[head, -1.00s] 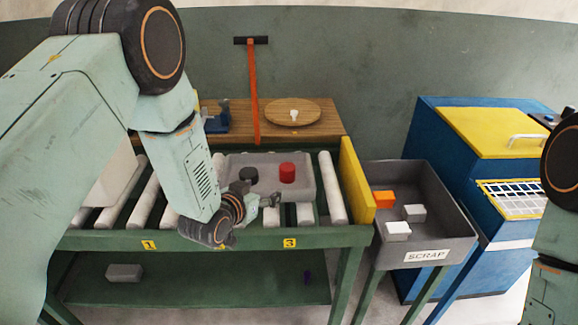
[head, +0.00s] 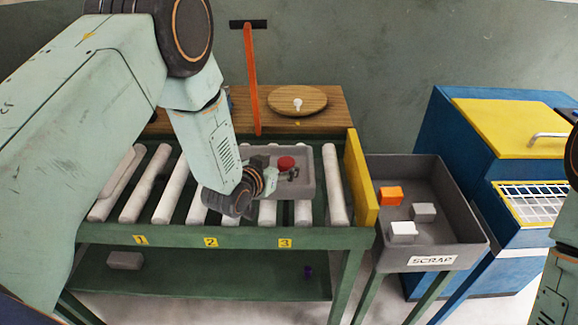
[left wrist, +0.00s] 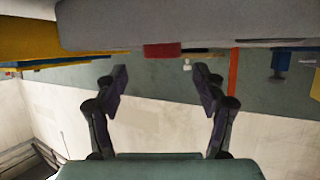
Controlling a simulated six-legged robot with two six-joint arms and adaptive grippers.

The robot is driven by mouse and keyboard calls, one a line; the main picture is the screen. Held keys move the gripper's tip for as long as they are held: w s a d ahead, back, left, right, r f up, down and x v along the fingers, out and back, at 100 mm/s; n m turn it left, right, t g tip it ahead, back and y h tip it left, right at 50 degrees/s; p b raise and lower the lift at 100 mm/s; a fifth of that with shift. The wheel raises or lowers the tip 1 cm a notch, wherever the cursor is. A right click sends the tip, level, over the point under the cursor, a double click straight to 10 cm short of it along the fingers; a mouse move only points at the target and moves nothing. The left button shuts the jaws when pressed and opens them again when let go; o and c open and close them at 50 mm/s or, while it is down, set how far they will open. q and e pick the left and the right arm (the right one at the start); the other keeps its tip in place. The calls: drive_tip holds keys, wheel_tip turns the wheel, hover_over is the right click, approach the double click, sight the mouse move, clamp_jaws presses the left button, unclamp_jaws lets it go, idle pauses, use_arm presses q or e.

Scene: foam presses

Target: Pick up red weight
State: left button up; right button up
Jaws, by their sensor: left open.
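The red weight (head: 286,163) is a short cylinder standing in a grey tray (head: 306,186) on the roller conveyor. A dark weight (head: 260,161) stands left of it, partly hidden by my left wrist. My left gripper (head: 287,178) is just in front of the red weight, low at the tray. In the left wrist view the picture looks upside down. There my left gripper (left wrist: 161,77) is open and empty, and the red weight (left wrist: 162,50) shows beyond and between its fingers, against the tray (left wrist: 200,22). I cannot tell the exact gap. My right gripper is out of view.
A yellow plate (head: 361,185) closes the conveyor's right end. The scrap bin (head: 447,230) beside it holds an orange block (head: 390,195) and two pale blocks. A wooden table (head: 328,107) with a round board (head: 297,101) and an orange-red T-handled pole (head: 252,80) stand behind.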

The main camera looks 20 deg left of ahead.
sight(284, 163)
use_arm(q)
drive_tip(key=w+f, duration=0.2)
drive_tip(key=w, duration=0.1)
drive_tip(key=shift+a+f, duration=0.1)
drive_tip(key=shift+a, duration=0.05)
drive_tip(key=shift+w+d, duration=0.55)
drive_tip(key=shift+d, duration=0.1)
drive_tip(key=shift+w+a+f, duration=0.35)
drive_tip(key=shift+a, duration=0.1)
drive_tip(key=shift+s+d+r, duration=0.25)
drive_tip(key=shift+d+r, duration=0.05)
drive_tip(key=shift+d, duration=0.05)
drive_tip(key=c, duration=0.6)
drive_tip(key=shift+w+a+f, duration=0.1)
drive_tip(key=shift+a+f, duration=0.1)
drive_tip(key=shift+a, duration=0.05)
drive_tip(key=c, duration=0.5)
drive_tip(key=shift+d, duration=0.1)
clamp_jaws()
